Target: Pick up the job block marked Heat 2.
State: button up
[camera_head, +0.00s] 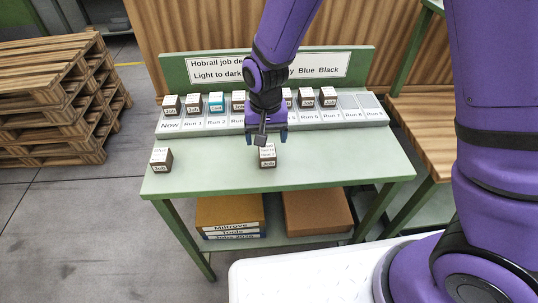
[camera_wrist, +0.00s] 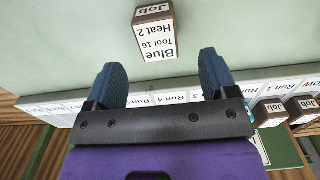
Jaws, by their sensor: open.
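The job block marked Heat 2 (camera_wrist: 155,35) is a small brown block with white labels reading Blue, Tool 16, Heat 2 and Job. It sits upright on the pale green table just beyond my fingertips in the wrist view. In the head view this block (camera_head: 267,158) stands near the table's middle, its top partly hidden by my gripper. My gripper (camera_head: 267,138) is open and empty, with its blue fingertips above and behind the block. In the wrist view the two fingers of my gripper (camera_wrist: 161,68) are spread wide, with the block apart from them.
Another job block (camera_head: 161,160) sits at the table's left edge. A rack (camera_head: 345,117) along the back holds several blocks in slots marked Now and Run numbers; its right end has empty slots. A sign (camera_head: 330,68) stands behind. The table (camera_head: 345,165) is clear to the right.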

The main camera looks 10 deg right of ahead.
aim_at(267, 150)
jog(key=shift+s+d+f, duration=0.1)
jog(key=shift+f, duration=1.55)
jog(key=shift+s+f, duration=0.1)
jog(key=shift+f, duration=1.5)
jog(key=c, duration=1)
